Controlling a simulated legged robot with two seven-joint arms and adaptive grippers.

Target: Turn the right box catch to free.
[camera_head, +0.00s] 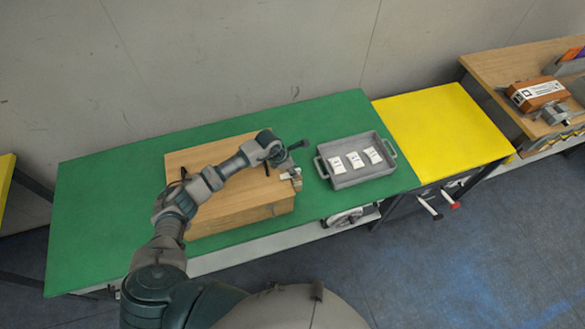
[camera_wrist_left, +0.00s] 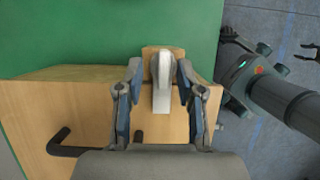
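The wooden box (camera_head: 225,208) stands on the green table, and it fills the lower part of the left wrist view (camera_wrist_left: 40,110). The right box catch (camera_wrist_left: 162,85) is a white lever on a small wooden block at the box's edge. In the head view the catch (camera_head: 289,175) is partly covered by my left gripper (camera_head: 296,172). In the left wrist view my left gripper (camera_wrist_left: 159,70) has one finger on each side of the catch, with gaps showing. The fingers are apart.
A grey tray (camera_head: 348,181) with white packets stands just right of the box. Dark bent handles (camera_wrist_left: 62,143) stick out on the box top. A yellow table (camera_head: 445,130) adjoins on the right. The green table (camera_head: 100,210) is bare left of the box.

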